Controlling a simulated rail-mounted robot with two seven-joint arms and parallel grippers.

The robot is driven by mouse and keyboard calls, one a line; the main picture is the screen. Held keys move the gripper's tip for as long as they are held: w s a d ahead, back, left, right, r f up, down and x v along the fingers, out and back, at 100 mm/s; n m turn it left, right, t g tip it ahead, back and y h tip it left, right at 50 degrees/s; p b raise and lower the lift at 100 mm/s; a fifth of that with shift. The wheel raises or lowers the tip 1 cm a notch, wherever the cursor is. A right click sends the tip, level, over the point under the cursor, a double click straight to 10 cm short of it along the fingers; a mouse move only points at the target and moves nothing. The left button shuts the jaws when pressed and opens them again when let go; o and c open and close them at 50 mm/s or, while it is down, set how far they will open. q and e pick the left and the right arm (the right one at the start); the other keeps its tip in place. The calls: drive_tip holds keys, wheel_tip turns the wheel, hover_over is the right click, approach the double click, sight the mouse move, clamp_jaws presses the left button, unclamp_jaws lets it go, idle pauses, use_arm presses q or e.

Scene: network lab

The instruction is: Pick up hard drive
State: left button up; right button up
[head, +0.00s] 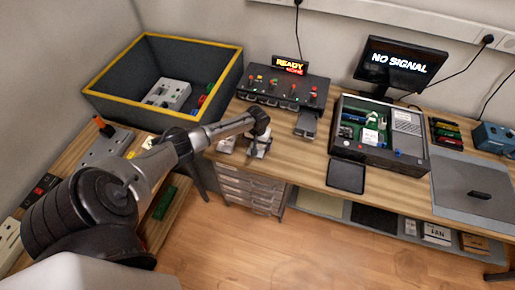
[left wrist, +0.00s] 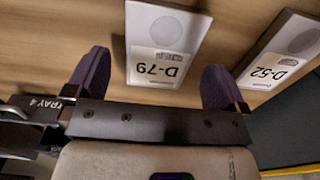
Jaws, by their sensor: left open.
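Two silver hard drives lie side by side on the wooden bench in the left wrist view. One is labelled D-79 (left wrist: 162,40) and the other D-52 (left wrist: 283,50). My left gripper (left wrist: 155,78) is open, with its dark fingers on either side of the D-79 drive's near end. In the head view my left gripper (head: 258,148) is over the bench's left front corner, partly hiding a drive. A pale drive (head: 227,145) lies just left of it. My right gripper is not in view.
A black test station (head: 285,90) reading READY stands behind, with a grey unit (head: 306,123) at its front. An open computer case (head: 380,135), a monitor (head: 400,65) and a dark tablet-like pad (head: 346,176) are to the right. A yellow-rimmed bin (head: 125,122) stands left.

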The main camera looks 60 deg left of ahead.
use_arm(q)
drive_tip(key=shift+f, duration=1)
drive_tip(key=shift+c, duration=0.3)
drive_tip(key=c, duration=1.1)
drive_tip(key=shift+o, duration=0.2)
drive_tip(key=shift+r, duration=0.15)
